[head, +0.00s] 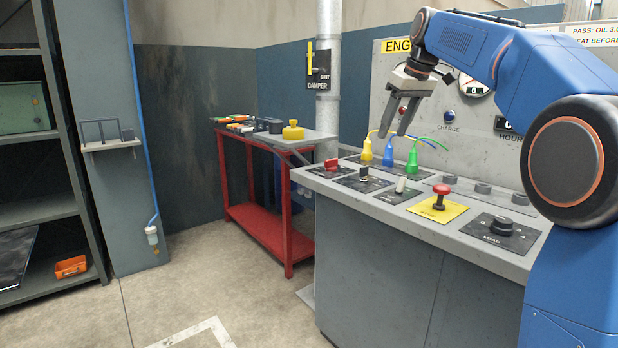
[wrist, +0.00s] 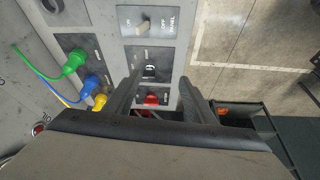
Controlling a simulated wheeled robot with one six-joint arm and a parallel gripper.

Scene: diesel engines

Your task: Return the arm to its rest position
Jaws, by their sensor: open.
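My blue arm (head: 470,40) reaches in from the right in the head view, bent at the elbow, over the grey control console (head: 375,262). My gripper (head: 394,134) hangs above the console top with its two grey fingers pointing down. In the wrist view my gripper (wrist: 160,80) shows its fingers spread apart with nothing between them. Beyond the fingers lie a black switch (wrist: 149,71) and a red switch (wrist: 152,99) on the console. The fingers look clear of the console top.
Yellow (head: 367,150), blue (head: 388,152) and green (head: 412,160) plugs with cables stand upright near the gripper. A red stop button (head: 440,196) and a load knob (head: 502,225) sit nearer. A red cart (head: 268,225) stands left of the console. The floor (head: 185,275) in front is clear.

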